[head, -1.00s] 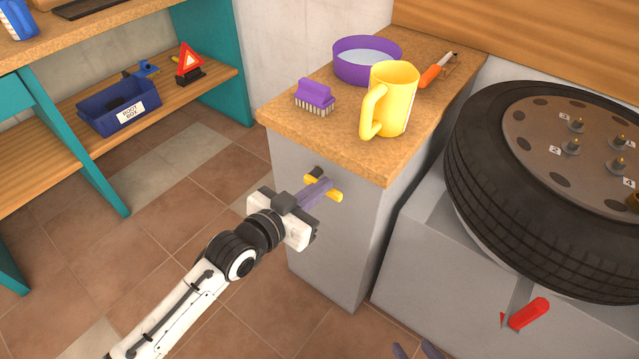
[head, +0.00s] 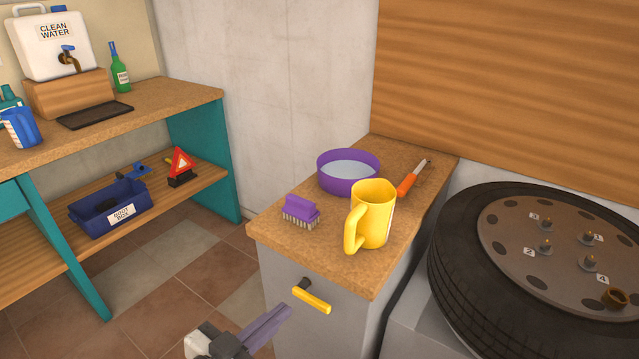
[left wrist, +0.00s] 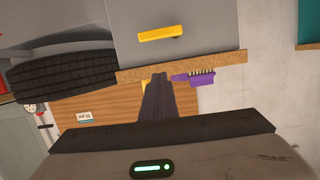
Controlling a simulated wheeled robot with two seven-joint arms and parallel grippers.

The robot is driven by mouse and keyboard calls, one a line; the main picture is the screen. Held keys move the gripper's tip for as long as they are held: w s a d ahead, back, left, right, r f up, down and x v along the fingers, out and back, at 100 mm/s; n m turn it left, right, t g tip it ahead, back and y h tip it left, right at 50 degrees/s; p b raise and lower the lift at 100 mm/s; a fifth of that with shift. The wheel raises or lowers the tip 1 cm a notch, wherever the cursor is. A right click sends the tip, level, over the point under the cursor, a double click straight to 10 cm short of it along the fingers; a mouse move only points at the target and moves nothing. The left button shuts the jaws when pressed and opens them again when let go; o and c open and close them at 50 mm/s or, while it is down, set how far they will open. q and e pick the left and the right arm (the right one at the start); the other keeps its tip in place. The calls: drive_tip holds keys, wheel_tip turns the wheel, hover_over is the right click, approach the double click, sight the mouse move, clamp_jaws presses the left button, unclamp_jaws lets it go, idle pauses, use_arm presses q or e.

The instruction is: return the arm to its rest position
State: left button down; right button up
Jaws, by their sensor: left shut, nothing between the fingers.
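My left gripper (head: 266,326) is at the bottom of the head view, in front of the grey cabinet and apart from its yellow handle. Its fingers are shut with nothing between them. They also show in the left wrist view (left wrist: 157,82). The yellow handle (head: 312,301) sits on the cabinet front, to the right of and above the fingertips; it also shows in the left wrist view (left wrist: 162,33). My right gripper is not in view.
On the cabinet top (head: 290,248) stand a yellow mug (head: 373,215), a purple brush (head: 300,211), a purple bowl (head: 348,185) and an orange-handled tool (head: 408,182). A tyre (head: 455,262) lies to the right. A shelf unit with a blue box (head: 108,207) stands left.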

use_arm(q)
drive_tip(key=s+a+f+n+g+y, duration=0.2)
drive_tip(key=s+f, duration=0.6)
drive_tip(key=f, duration=0.1)
drive_tip(key=s+a+f+n+g+y, duration=0.2)
drive_tip(key=s+f, duration=0.7)
drive_tip(key=f, duration=0.1)
drive_tip(key=shift+a+g+y, duration=0.15)
drive_tip(key=shift+g+y, duration=0.25)
